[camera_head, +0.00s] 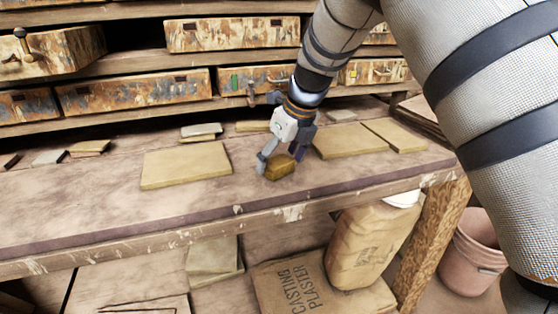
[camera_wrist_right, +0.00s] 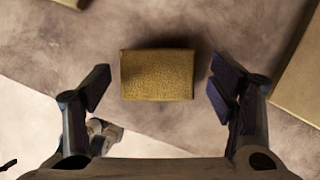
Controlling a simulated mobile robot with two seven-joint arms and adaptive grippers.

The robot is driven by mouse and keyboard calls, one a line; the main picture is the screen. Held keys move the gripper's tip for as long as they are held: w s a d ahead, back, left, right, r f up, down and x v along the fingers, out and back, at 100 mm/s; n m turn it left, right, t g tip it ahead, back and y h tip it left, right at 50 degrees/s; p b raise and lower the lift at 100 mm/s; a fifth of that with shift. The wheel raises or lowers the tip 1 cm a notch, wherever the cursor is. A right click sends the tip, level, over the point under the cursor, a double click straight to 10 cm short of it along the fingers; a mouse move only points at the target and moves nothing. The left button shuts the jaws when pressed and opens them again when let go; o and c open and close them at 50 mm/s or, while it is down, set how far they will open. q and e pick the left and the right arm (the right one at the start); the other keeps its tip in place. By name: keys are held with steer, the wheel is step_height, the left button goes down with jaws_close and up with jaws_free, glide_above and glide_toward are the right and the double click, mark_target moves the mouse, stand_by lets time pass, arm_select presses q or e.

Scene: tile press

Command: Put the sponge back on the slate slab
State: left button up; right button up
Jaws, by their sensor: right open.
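The sponge (camera_head: 280,169) is a small yellow-brown block lying on the workbench between two larger flat slabs. In the right wrist view the sponge (camera_wrist_right: 157,75) lies between the open fingers, with a gap on each side. My right gripper (camera_head: 280,161) is open, pointing down with its fingertips beside the sponge; it also shows in the wrist view (camera_wrist_right: 160,88). A tan slab (camera_head: 186,165) lies left of the sponge and another tan slab (camera_head: 348,140) lies right of it. I cannot tell which slab is the slate one. My left gripper is not in view.
The workbench (camera_head: 90,215) has clear wood in front. Small grey and tan pieces (camera_head: 200,130) lie along its back. Drawers (camera_head: 232,34) stand behind. Plaster bags (camera_head: 372,240) and a pink bucket (camera_head: 472,255) are below the bench.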

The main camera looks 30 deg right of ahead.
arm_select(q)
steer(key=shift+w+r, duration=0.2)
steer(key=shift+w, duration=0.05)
arm_select(e)
steer(key=v, duration=1.1)
steer(key=shift+r, duration=0.15)
